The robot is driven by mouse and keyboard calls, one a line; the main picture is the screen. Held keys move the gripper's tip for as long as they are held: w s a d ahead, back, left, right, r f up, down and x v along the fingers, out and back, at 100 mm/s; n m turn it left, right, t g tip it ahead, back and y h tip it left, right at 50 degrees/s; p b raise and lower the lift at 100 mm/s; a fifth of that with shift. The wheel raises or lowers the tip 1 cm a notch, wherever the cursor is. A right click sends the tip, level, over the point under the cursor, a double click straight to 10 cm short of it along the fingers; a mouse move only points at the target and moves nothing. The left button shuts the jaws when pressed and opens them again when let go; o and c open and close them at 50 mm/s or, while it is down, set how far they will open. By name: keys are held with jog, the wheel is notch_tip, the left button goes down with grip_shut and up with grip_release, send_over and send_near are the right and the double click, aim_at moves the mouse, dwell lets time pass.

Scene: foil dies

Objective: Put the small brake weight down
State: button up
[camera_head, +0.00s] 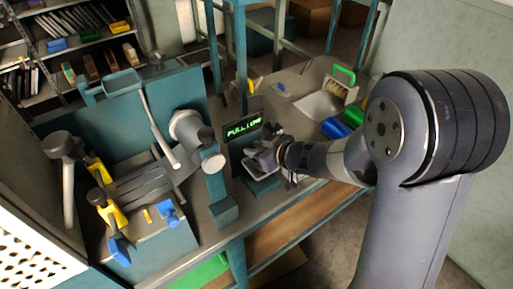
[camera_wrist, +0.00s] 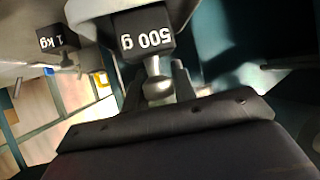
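The small brake weight (camera_wrist: 145,42) is a dark block marked "500 g", upside down in the wrist view, with a rounded metal knob. My gripper (camera_wrist: 158,90) has its fingers on both sides of that knob and looks shut on it. In the head view my gripper (camera_head: 272,160) is beside the dark display, over a small light tray or plate at the bench's front edge. The weight cannot be made out clearly there. I cannot tell whether its base touches a surface.
Another dark weight (camera_wrist: 57,38) marked "1 kg" is left of the held one. The display (camera_head: 243,128) with green letters stands close to my gripper. A teal machine (camera_head: 150,180) fills the left. Blue and green bins (camera_head: 340,125) and a green-handled item (camera_head: 343,77) are at right.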

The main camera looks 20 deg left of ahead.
jog(key=o, duration=0.4)
jog(key=shift+r, duration=0.15)
jog(key=shift+d+r, duration=0.15)
jog(key=shift+r, duration=0.05)
jog(key=p+v, duration=0.3)
jog(key=v, duration=0.8)
jog(key=shift+s+d, duration=0.25)
